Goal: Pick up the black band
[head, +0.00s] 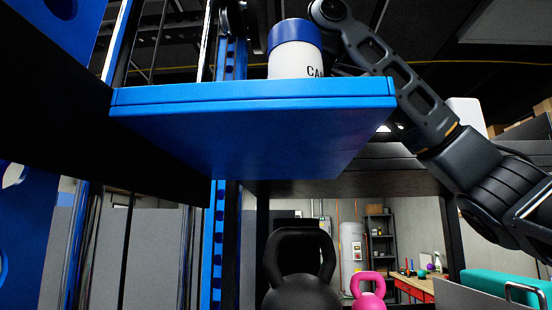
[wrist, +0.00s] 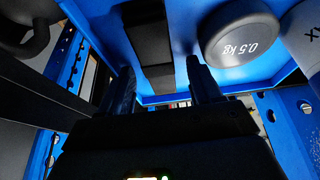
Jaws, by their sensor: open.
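The black band (wrist: 148,38) shows in the wrist view as a dark flat strip on the blue shelf (wrist: 183,18). It runs from the top edge down toward my gripper (wrist: 160,68). My gripper is open, with one finger on each side of the strip in the picture. I cannot tell how far the fingers are from it, and no contact is clear. In the head view the blue shelf (head: 255,92) is seen from below; the band and my gripper are hidden there.
A grey 0.5 kg weight (wrist: 240,45) lies close right of my right finger. A white container with a blue lid (head: 295,50) stands on the shelf. Blue perforated uprights (head: 218,240) flank the space. Black (head: 300,285) and pink (head: 368,290) kettlebells are below.

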